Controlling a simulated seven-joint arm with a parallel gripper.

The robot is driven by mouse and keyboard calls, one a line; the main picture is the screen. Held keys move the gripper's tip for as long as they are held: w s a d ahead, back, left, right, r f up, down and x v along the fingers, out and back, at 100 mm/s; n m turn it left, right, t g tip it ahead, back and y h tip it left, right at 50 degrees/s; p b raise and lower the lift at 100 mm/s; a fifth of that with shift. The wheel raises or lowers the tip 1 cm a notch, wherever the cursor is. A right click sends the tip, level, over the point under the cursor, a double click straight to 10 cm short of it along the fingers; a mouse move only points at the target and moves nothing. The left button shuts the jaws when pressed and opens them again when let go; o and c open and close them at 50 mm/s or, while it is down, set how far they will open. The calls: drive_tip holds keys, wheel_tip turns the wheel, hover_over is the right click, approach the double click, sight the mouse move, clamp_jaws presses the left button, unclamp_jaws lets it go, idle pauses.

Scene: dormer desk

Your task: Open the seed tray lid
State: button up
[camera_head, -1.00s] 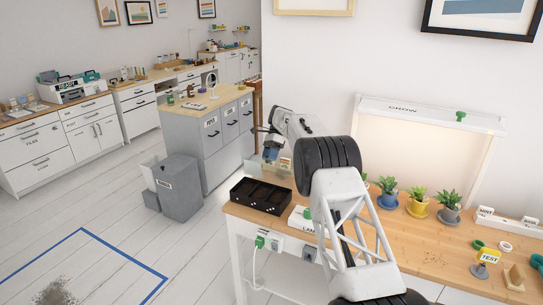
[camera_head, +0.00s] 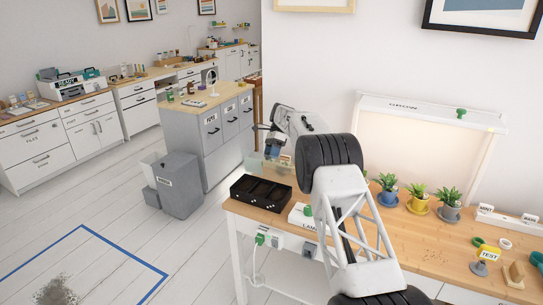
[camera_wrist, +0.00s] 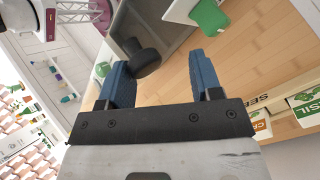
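The black seed tray (camera_head: 261,194) sits at the left end of the wooden bench, and its dark compartments show from above. A clear, faint panel, apparently the lid (camera_head: 262,167), shows behind the tray, below my gripper (camera_head: 272,146); its exact angle is hard to tell. In the wrist view the grey tray (camera_wrist: 172,28) lies beyond my gripper (camera_wrist: 160,60). Its blue fingers are wide apart. A black knob (camera_wrist: 146,57) shows between them, closer to the left finger; I cannot tell whether they touch.
A white lamp switch box (camera_head: 299,215) with a green button stands right of the tray. The bench's left edge is close to the tray. Seed packets (camera_wrist: 306,105) lie right in the wrist view.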

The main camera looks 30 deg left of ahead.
drive_tip(key=shift+r, duration=0.15)
drive_tip(key=s+d+r, duration=0.2)
drive_tip(key=s+d, duration=0.2)
drive_tip(key=s, duration=0.2)
drive_tip(key=s+d+r, duration=0.2)
drive_tip(key=s+d, duration=0.3)
drive_tip(key=s, duration=0.2)
drive_tip(key=shift+d+r, duration=0.15)
drive_tip(key=shift+r, duration=0.2)
idle(1.2)
idle(0.5)
